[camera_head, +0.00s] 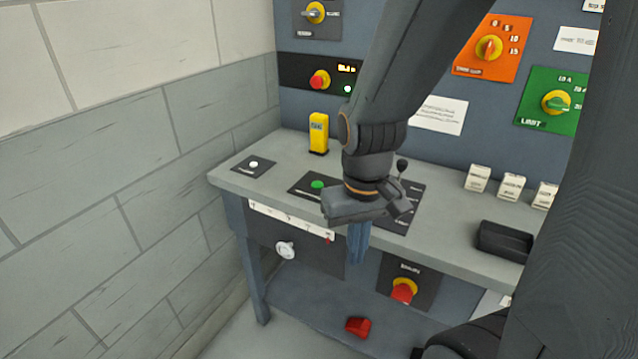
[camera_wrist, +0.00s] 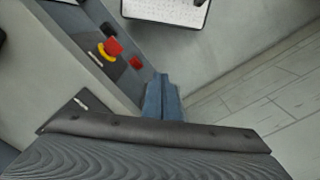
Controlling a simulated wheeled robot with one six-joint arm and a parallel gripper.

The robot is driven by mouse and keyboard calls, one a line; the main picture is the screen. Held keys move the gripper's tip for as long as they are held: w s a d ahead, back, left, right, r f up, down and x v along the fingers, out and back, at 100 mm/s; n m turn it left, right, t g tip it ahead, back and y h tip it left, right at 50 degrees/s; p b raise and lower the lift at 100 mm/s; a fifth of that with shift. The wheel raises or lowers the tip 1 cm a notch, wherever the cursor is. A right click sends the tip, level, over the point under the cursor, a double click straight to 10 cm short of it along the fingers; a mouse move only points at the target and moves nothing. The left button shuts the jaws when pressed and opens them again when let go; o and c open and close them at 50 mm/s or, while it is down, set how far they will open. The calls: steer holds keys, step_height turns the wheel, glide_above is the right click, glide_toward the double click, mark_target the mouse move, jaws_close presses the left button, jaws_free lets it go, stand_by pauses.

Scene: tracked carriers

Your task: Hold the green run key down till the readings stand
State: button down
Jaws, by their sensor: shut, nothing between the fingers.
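The green run key (camera_head: 317,184) is a small round button on a black plate on the bench top, seen in the head view. Nothing touches its top there, and I cannot make it out in the wrist view. My gripper (camera_head: 358,256) is shut and empty, its bluish fingers pointing down in front of the bench's front edge, right of and lower in the picture than the key. The fingers also show in the wrist view (camera_wrist: 163,90).
A yellow block (camera_head: 318,133) stands behind the key. A white button (camera_head: 253,164) lies left on the bench top (camera_head: 290,150). A small lever (camera_head: 401,166) stands right of my wrist, and a black tray (camera_head: 505,241) lies further right. A red-knobbed switch (camera_head: 404,290) sits below the bench top.

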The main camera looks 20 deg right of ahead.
steer(key=w+d+r+n+t+p, duration=0.2)
steer(key=w+d+r+n+p, duration=0.15)
steer(key=w, duration=0.45)
step_height(320, 180, up, 6)
steer(key=n+t+y+p, duration=0.4)
steer(key=n+t+p, duration=0.2)
steer(key=n+p, duration=0.65)
glide_above(317, 185)
steer(key=p, duration=0.1)
steer(key=shift+s+d+r+m, duration=0.15)
steer(key=shift+s+d+m, duration=0.25)
steer(key=shift+m, duration=0.4)
step_height(317, 185, down, 8)
steer(key=b, duration=0.7)
steer(key=shift+r, duration=0.25)
steer(key=shift+f+b, duration=0.65)
steer(key=shift+f, duration=0.4)
